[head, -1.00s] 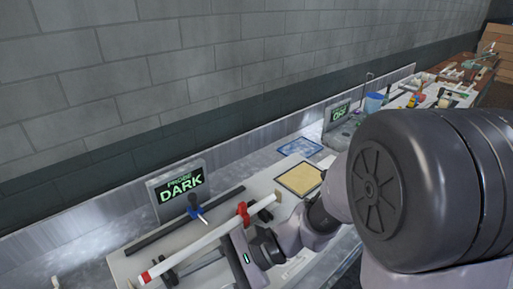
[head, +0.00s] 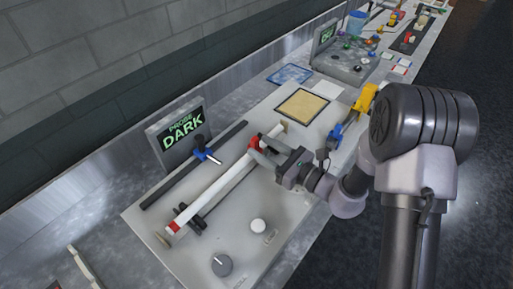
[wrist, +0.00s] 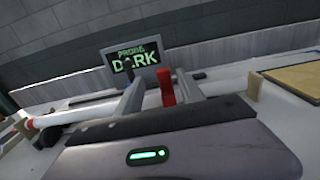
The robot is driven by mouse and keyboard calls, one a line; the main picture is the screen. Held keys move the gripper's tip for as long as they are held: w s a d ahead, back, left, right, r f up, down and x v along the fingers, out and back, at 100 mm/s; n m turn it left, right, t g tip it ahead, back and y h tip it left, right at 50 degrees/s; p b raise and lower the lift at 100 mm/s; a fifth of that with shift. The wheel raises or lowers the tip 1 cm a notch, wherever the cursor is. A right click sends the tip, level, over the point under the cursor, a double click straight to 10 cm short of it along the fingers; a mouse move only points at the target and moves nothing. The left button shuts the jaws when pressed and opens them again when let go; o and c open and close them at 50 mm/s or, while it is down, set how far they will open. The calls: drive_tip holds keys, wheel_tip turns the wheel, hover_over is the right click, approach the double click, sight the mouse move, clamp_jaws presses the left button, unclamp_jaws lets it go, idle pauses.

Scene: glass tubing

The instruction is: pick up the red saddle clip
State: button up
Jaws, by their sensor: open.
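The red saddle clip (head: 254,143) sits on the white tube (head: 222,183), near the tube's far end. In the wrist view the clip (wrist: 166,88) stands upright between the two grey fingers of my gripper (wrist: 161,86), with a gap visible on at least the left side. My gripper (head: 265,152) is open at the clip in the head view. Whether a finger touches the clip cannot be told. The tube has a red band (head: 173,227) at its near end.
A blue clamp (head: 207,155) and dark rail lie behind the tube, before the "PROBE DARK" sign (head: 183,127). A tan pad (head: 302,106) lies beyond the tube's far end. A dark knob (head: 221,265) and white knob (head: 258,226) stand in front. A yellow-and-blue tool (head: 350,115) is right.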

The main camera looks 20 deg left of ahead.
sight(252, 139)
drive_tip(key=x, duration=0.2)
drive_tip(key=b+x, duration=0.1)
drive_tip(key=x, duration=0.4)
drive_tip(key=shift+w+d, duration=0.15)
drive_tip(key=shift+w, duration=0.1)
clamp_jaws()
